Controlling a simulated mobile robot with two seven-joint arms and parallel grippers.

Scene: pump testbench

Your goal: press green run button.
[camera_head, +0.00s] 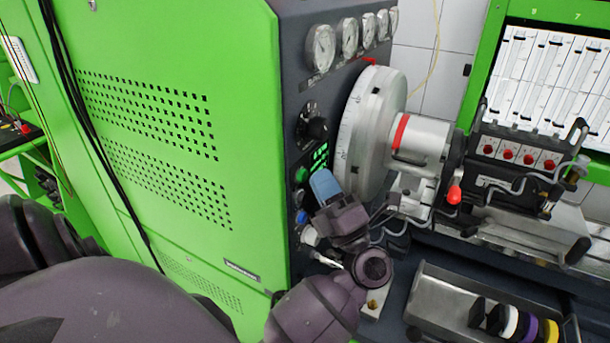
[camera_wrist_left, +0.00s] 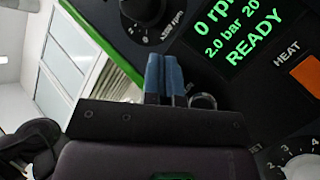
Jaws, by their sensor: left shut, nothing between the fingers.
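The green button (camera_head: 301,175) is on the dark control panel of the green machine, below a black knob in the head view. My left gripper (camera_head: 323,184) has blue fingertips close to the panel, just right of and slightly below the button in the picture. I cannot tell whether it touches the panel. In the left wrist view the two blue fingers (camera_wrist_left: 164,76) are together with nothing between them. A metal ring (camera_wrist_left: 203,101) shows partly beside them; the green button cannot be made out there. My right gripper is not in view.
The display (camera_wrist_left: 235,35) reads "0 rpm", "2.0 bar" and "READY". A black knob (camera_wrist_left: 146,15), an orange HEAT switch (camera_wrist_left: 307,73) and a numbered dial (camera_wrist_left: 303,165) surround the fingers. A blue button (camera_head: 301,217) sits lower. A large round drum (camera_head: 372,130) stands close right of the gripper.

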